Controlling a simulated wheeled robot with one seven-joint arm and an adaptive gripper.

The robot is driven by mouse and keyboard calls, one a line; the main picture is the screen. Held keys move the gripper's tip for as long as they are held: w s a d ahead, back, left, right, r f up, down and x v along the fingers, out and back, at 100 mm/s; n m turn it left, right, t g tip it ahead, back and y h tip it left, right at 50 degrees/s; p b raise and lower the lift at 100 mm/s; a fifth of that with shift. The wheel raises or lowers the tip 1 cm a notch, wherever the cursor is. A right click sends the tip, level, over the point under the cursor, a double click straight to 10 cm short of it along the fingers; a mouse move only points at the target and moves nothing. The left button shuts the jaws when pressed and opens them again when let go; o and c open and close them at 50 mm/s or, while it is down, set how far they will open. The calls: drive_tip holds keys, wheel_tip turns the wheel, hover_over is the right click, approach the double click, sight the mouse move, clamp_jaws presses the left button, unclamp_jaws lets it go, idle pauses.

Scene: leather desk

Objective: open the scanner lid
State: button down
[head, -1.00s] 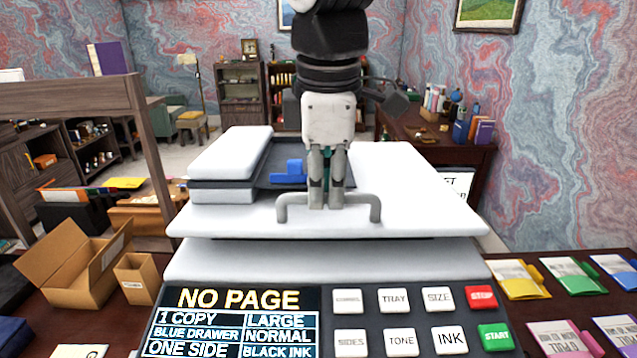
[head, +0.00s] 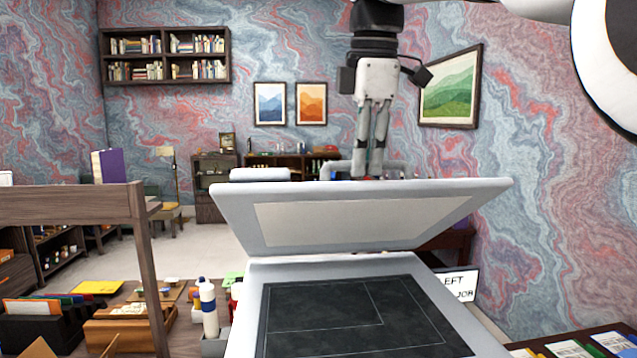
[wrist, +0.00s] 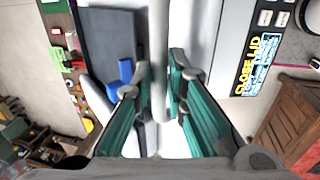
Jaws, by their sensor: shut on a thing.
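The scanner lid (head: 450,205) is raised and tilted, its pale underside facing me in the head view. The dark scanner glass (head: 340,318) shows beneath it. My gripper (head: 370,172) is at the lid's raised front edge, pointing down, shut on the grey lid handle (head: 398,168). In the wrist view my gripper (wrist: 160,95) has the handle bar (wrist: 160,60) between its teal-lined fingers. The scanner's display (wrist: 258,62) reads "CLOSE LID" there.
A white bottle (head: 208,308) and a wooden tray (head: 130,328) stand left of the scanner. A wooden frame (head: 140,205) rises at the left. A sign (head: 462,284) is behind the scanner's right side. A blue piece (wrist: 126,74) shows in the wrist view.

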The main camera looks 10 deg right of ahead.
drive_tip(key=shift+w+d+r+p, duration=0.15)
drive_tip(key=shift+w+r, duration=0.3)
drive_tip(key=shift+w, duration=0.35)
drive_tip(key=shift+w+a+r+p, duration=0.1)
drive_tip(key=shift+w+r+p, duration=0.1)
drive_tip(key=shift+w+r, duration=0.45)
drive_tip(key=shift+w+d+r+p, duration=0.15)
drive_tip(key=shift+w+r, duration=0.15)
drive_tip(key=shift+w, duration=0.65)
drive_tip(key=shift+a, duration=0.1)
drive_tip(key=c, duration=1.8)
unclamp_jaws()
drive_tip(key=shift+w, duration=0.1)
drive_tip(key=shift+o, duration=1)
drive_tip(key=shift+w+f, duration=0.1)
drive_tip(key=shift+w, duration=0.1)
drive_tip(key=shift+s+r, duration=0.2)
drive_tip(key=shift+s, duration=0.05)
drive_tip(key=shift+s, duration=0.15)
